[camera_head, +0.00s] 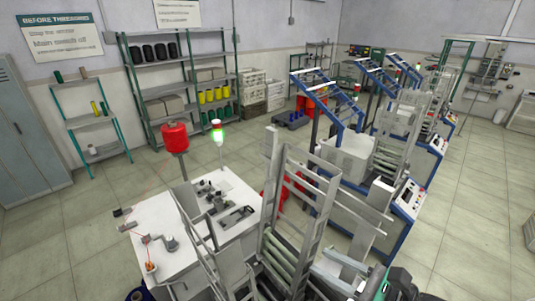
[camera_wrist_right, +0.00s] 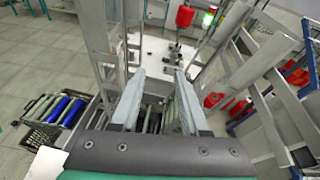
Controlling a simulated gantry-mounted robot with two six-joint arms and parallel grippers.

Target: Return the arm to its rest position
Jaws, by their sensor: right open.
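My right gripper (camera_head: 338,268) is at the bottom of the head view, beside the metal frame of the nearest machine. In the right wrist view its two pale fingers (camera_wrist_right: 158,75) stand apart, with nothing held between them. Green-grey rollers (camera_head: 283,255) of the machine lie just left of the gripper in the head view. My left gripper is not in view.
Upright metal frames (camera_head: 312,205) stand close around the right gripper. A white table (camera_head: 150,212) with small fittings is at the left. A dark crate (camera_wrist_right: 42,135) with blue and grey-green rolls shows in the wrist view. Open floor (camera_head: 75,225) lies at far left.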

